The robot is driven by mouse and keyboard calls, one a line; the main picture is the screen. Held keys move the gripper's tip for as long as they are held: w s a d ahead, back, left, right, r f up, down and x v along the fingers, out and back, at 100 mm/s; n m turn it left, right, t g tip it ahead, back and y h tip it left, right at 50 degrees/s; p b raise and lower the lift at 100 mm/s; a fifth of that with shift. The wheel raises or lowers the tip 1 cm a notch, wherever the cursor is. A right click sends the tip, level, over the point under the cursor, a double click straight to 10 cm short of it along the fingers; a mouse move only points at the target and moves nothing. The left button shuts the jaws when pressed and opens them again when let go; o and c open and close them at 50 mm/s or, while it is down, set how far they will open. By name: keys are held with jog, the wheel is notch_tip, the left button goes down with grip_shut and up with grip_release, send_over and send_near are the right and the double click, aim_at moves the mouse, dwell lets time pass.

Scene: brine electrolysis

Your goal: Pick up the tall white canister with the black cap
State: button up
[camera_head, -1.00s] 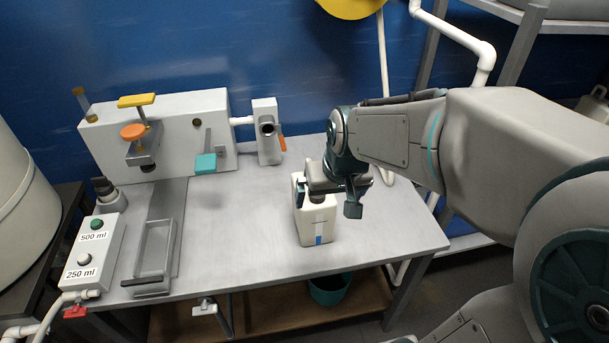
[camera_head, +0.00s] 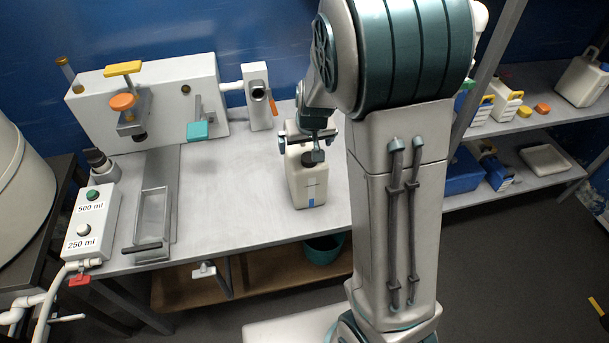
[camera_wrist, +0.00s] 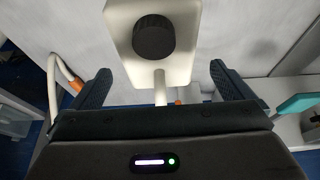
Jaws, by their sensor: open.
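The tall white canister (camera_head: 306,187) stands upright on the grey table, near its front edge, with a small blue mark low on its front. Its black cap (camera_wrist: 153,37) shows from above in the wrist view, over the white canister top (camera_wrist: 120,20). My gripper (camera_head: 308,141) is above and just behind the canister top in the head view, partly covering it. In the wrist view my gripper (camera_wrist: 160,70) is open, with its two fingers wide apart. The canister lies ahead of the gap, and nothing shows gripped. Contact with the canister cannot be told.
A white machine (camera_head: 155,100) with orange, yellow and teal parts stands at the back left. A white block with an orange handle (camera_head: 257,95) stands behind the canister. A button box (camera_head: 82,228) and metal tray (camera_head: 152,218) are left. Mid-table is clear.

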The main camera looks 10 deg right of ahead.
aim_at(305, 150)
jog(key=shift+x, duration=2.95)
jog(key=shift+d, duration=0.15)
jog(key=shift+c, duration=0.3)
jog(key=c, duration=1.5)
jog(key=shift+w+r, duration=0.1)
jog(key=shift+r, duration=0.05)
jog(key=shift+c, duration=1)
